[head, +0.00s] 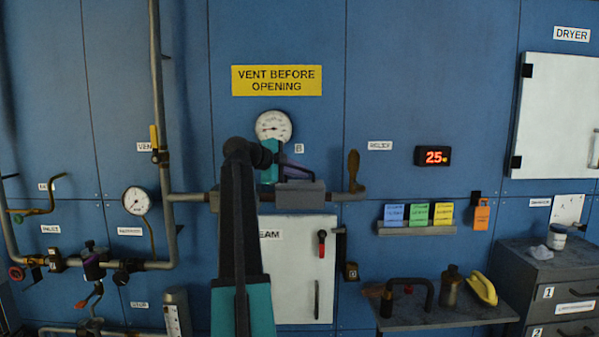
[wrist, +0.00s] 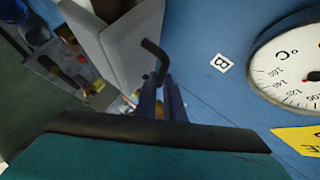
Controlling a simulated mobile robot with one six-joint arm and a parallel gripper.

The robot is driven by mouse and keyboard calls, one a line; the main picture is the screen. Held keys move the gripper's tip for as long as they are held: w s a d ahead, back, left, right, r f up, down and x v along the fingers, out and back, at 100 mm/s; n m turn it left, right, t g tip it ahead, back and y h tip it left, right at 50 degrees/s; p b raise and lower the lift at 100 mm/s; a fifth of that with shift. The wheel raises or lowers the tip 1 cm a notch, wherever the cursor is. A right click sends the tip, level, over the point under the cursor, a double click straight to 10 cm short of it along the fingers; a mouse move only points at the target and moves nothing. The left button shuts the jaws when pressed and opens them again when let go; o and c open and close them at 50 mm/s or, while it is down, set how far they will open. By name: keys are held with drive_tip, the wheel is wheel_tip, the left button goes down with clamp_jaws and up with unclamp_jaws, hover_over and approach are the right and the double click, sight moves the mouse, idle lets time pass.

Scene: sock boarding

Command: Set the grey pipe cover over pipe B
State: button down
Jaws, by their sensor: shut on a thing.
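The grey pipe cover (head: 300,195) is in front of the horizontal pipe (head: 345,196) in the head view, below the B label (head: 299,148). I take this pipe as pipe B. In the wrist view the cover (wrist: 125,40) is an angled grey shell with a black bent handle (wrist: 155,58). My gripper (head: 298,171) is just above the cover, its purple fingers (wrist: 160,88) shut on the handle. The cover hides part of the pipe. I cannot tell whether it rests on the pipe or hangs in front of it.
A round gauge (head: 273,126) is on the wall just above my gripper. A brown lever (head: 354,168) rises at the pipe's right end. A white cabinet door (head: 300,275) is below. A side shelf (head: 440,316) holds several items.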

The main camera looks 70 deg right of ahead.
drive_tip(key=shift+f+b, duration=0.55)
drive_tip(key=shift+f, duration=0.15)
drive_tip(key=c, duration=1.8)
unclamp_jaws()
drive_tip(key=b+v, duration=0.2)
drive_tip(key=v, duration=1.2)
drive_tip(key=shift+s+d, duration=0.1)
